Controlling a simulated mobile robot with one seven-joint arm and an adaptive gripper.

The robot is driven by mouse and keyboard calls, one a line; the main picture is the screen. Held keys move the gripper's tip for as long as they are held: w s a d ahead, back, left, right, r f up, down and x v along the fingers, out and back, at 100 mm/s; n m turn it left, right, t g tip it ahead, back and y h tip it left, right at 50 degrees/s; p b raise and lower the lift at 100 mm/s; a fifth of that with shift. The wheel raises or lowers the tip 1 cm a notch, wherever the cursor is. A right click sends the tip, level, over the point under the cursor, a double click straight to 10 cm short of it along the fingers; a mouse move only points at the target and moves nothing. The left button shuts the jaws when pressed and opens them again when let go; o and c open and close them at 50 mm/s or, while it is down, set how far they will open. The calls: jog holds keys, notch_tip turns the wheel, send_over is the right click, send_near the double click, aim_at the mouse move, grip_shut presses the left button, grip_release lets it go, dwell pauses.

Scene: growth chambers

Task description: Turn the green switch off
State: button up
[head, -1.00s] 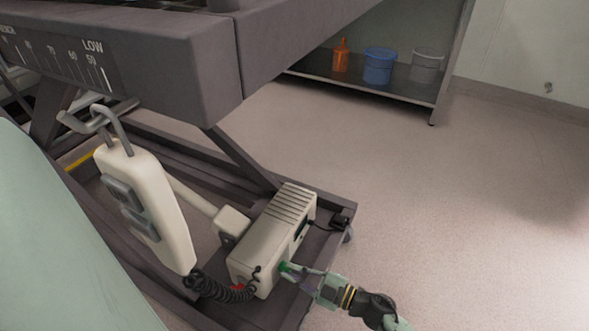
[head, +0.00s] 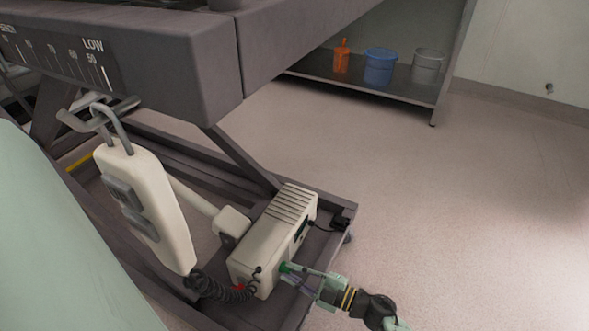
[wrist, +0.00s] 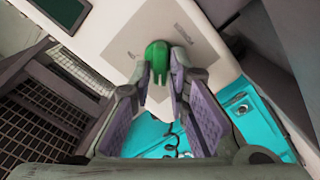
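The green switch (wrist: 158,62) is a rounded green knob on a pale plate on the side of a cream box (head: 268,238). In the head view the switch (head: 285,267) is a small green spot low on the box's right face. My gripper (wrist: 161,85) reaches it from the right in the head view (head: 290,268). In the wrist view its two fingertips stand on either side of the knob's lower end, with the purple pads apart below. I cannot tell whether both tips touch the knob. The switch's marked positions are too small to read.
The box sits on a dark wheeled frame (head: 345,212) under a grey bench (head: 170,70). A cream hand control (head: 150,205) hangs at left, with a coiled black cord (head: 222,292). A shelf at the back holds a blue bucket (head: 380,66). The floor at right is clear.

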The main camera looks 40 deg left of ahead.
jog(key=shift+o, duration=1.2)
jog(key=v, duration=1.2)
jog(key=shift+r, duration=0.1)
